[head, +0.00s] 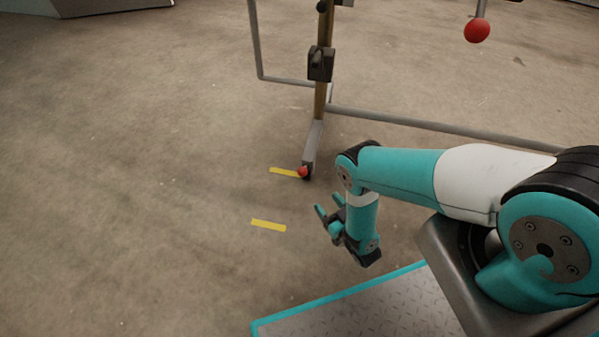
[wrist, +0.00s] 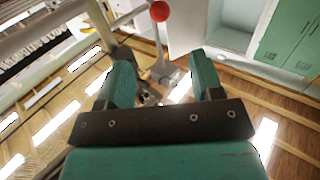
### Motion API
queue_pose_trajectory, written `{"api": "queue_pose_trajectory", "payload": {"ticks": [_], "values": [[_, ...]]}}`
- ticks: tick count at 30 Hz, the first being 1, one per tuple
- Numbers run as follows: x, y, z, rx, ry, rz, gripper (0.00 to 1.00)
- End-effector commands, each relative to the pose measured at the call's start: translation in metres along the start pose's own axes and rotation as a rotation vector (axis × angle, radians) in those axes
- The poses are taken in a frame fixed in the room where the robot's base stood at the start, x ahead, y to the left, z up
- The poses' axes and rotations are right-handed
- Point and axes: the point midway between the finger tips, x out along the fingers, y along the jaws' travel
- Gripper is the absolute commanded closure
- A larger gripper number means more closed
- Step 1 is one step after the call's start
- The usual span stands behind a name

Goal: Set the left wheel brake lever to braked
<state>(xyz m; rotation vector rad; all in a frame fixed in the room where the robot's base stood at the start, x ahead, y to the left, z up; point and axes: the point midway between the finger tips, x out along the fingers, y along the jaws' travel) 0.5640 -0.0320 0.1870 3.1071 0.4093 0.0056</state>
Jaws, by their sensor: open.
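In the head view, a small red knob (head: 302,172) sits at the dark wheel at the bottom of the frame's near leg (head: 313,135), beside a yellow floor strip. How the lever is set is too small to tell. My gripper (head: 328,204) is open and empty, below and right of that knob and apart from it. In the wrist view my gripper (wrist: 162,68) has its two teal fingers spread. Beyond them a red ball (wrist: 160,11) tops a thin rod rising from a grey block (wrist: 168,76); I cannot tell which knob this is.
A larger red ball (head: 477,30) hangs on a rod at the upper right. A grey floor bar (head: 440,125) runs right from the leg. A second yellow strip (head: 268,225) lies nearer. The floor at left is clear. Green cabinets (wrist: 290,40) show in the wrist view.

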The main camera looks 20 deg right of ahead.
Motion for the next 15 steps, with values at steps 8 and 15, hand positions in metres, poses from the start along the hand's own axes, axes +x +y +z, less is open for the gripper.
{"api": "queue_pose_trajectory", "payload": {"ticks": [8,15], "values": [[0.053,0.0,0.003,0.0,0.004,0.0,0.39],[0.108,0.0,0.003,0.001,0.003,0.0,0.39]]}}
